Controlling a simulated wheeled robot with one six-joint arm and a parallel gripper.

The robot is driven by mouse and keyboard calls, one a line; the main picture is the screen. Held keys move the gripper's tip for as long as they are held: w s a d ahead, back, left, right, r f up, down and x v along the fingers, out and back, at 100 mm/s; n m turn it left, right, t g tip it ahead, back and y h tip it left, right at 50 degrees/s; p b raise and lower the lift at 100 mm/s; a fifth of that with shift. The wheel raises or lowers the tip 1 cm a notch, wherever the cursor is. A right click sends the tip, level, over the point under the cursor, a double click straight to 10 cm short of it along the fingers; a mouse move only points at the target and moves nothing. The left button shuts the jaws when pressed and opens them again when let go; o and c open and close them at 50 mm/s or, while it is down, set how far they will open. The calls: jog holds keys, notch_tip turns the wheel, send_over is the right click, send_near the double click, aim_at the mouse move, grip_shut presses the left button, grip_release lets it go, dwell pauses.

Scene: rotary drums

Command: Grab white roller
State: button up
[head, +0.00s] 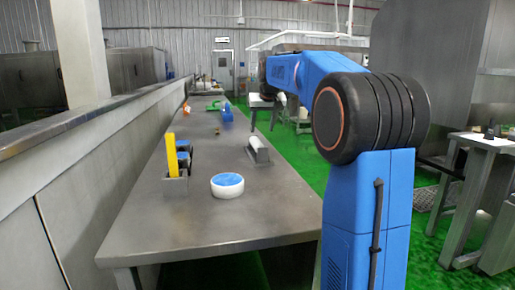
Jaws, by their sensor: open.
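A pale grey-white roller-like cylinder (258,149) lies on a dark base at the right part of the metal table, near its right edge. A short round white piece with a blue top (227,187) stands nearer to me, to its left. I cannot tell for sure which one is the white roller.
The long metal table (200,224) has clear room at its front. A grey holder (175,186) with an upright yellow piece (172,155) stands at left. Orange, green and blue items lie farther back. A low wall (85,150) runs along the left side.

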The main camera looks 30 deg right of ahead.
aim_at(258, 141)
jog(key=x, duration=0.5)
jog(key=shift+f, duration=0.15)
jog(key=shift+a+x, duration=0.1)
jog(key=shift+x, duration=1.25)
jog(key=shift+a+x, duration=0.15)
jog(key=shift+x, duration=1.25)
jog(key=shift+w, duration=0.15)
grip_shut()
